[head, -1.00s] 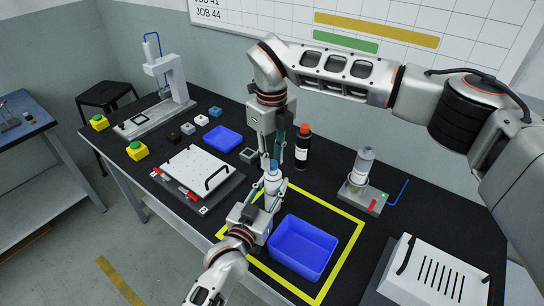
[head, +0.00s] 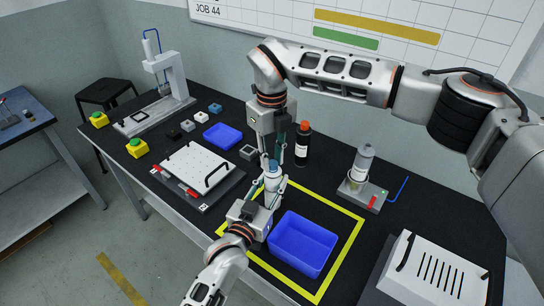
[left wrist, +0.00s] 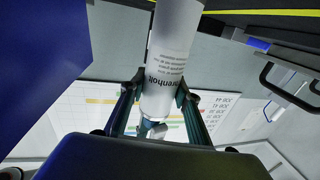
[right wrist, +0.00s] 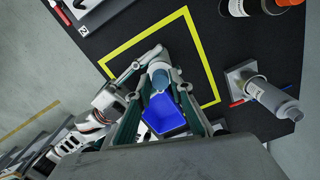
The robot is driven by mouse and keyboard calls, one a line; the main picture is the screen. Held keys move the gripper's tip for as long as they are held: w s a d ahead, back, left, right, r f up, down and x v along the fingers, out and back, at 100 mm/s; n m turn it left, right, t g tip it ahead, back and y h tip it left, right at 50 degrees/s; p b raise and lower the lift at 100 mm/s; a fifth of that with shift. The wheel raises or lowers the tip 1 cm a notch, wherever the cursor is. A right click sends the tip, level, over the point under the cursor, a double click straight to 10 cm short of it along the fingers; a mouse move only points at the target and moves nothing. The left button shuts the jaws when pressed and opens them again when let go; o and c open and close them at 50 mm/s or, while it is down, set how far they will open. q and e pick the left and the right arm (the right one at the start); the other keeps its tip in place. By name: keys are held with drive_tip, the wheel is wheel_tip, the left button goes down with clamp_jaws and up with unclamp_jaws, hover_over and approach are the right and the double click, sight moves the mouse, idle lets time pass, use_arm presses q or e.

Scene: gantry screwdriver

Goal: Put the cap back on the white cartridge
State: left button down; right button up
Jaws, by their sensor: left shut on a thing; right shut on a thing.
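The white cartridge (head: 271,182) stands about upright over the yellow-outlined area of the bench. My left gripper (head: 268,196) comes in from below and is shut around its body; in the left wrist view the printed cartridge (left wrist: 170,50) sits between the fingers. The blue cap (head: 272,166) is at the cartridge's upper end. My right gripper (head: 274,160) points down from above and is shut on the cap. In the right wrist view the cap (right wrist: 160,78) is between the fingers, in line with the cartridge. I cannot tell whether the cap is seated or just above.
A blue bin (head: 303,245) stands close to the right of my left gripper. A dark bottle with an orange top (head: 302,145) stands behind my right gripper. A clear-grey bottle on a stand (head: 361,168) is to the right. A white plate fixture (head: 197,168) lies left.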

drive_tip(key=m, duration=1)
drive_tip(key=shift+d, duration=0.15)
drive_tip(key=m, duration=0.5)
drive_tip(key=shift+m, duration=0.3)
drive_tip(key=m, duration=0.5)
drive_tip(key=shift+d, duration=0.1)
drive_tip(key=m, duration=0.5)
drive_tip(key=shift+s, duration=0.15)
drive_tip(key=m, duration=0.3)
drive_tip(key=shift+m, duration=0.4)
drive_tip(key=m, duration=0.3)
drive_tip(key=shift+s+m, duration=0.1)
drive_tip(key=shift+m, duration=0.2)
drive_tip(key=m, duration=0.3)
drive_tip(key=shift+s+a+f, duration=0.1)
drive_tip(key=shift+a+f, duration=0.05)
drive_tip(key=shift+a, duration=0.05)
drive_tip(key=shift+d+m, duration=0.1)
drive_tip(key=shift+m, duration=0.8)
drive_tip(key=o, duration=0.7)
drive_tip(key=shift+c, duration=0.2)
